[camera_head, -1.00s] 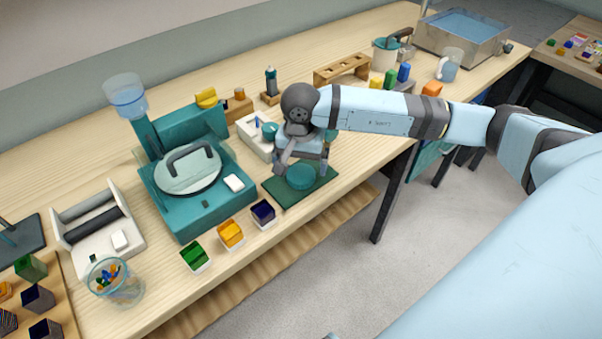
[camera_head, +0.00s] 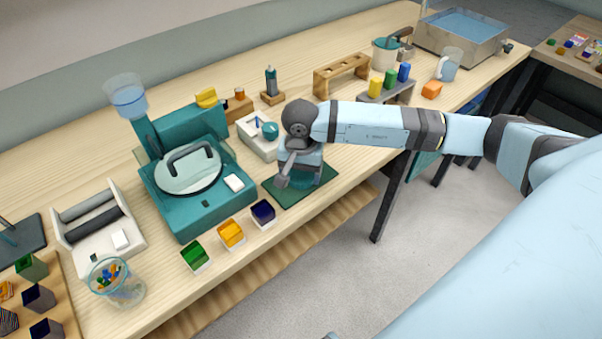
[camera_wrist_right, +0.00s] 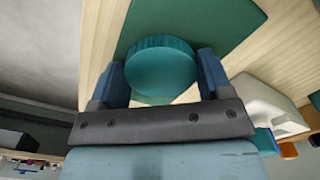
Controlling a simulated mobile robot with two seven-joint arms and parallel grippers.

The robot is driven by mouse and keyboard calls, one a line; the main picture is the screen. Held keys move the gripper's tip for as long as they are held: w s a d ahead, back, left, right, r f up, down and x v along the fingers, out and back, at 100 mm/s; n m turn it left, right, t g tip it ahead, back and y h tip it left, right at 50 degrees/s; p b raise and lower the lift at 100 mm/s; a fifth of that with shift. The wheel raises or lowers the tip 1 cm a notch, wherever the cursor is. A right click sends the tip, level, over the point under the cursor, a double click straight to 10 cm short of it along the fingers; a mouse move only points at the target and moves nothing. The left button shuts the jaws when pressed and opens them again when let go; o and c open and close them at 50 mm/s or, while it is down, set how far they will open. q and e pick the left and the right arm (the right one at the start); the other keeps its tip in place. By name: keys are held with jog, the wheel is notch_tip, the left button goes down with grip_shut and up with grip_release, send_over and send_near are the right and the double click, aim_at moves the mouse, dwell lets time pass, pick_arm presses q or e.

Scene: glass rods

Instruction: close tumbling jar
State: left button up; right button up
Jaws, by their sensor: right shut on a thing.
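The round teal lid (camera_wrist_right: 162,68) sits between the two blue fingers of my right gripper (camera_wrist_right: 162,72) in the right wrist view. The gripper is shut on it, with a finger on either side. In the head view my right gripper (camera_head: 300,178) is low over the dark green mat (camera_head: 288,200), and its wrist and fingers hide much of the lid. The clear jar (camera_head: 117,284), with small coloured pieces inside, stands open at the table's front left. My left gripper is not in view.
A white roller stand (camera_head: 88,238) is behind the jar. A teal machine with a round cover (camera_head: 190,168) lies between jar and mat. Green, orange and dark blocks (camera_head: 231,233) line the front edge. A white tray (camera_head: 258,146) is behind my gripper.

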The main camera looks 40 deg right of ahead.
aim_at(300, 175)
jog(key=shift+r, duration=0.5)
notch_tip(300, 175, up, 19)
dwell(0.4)
jog(key=shift+a, duration=0.1)
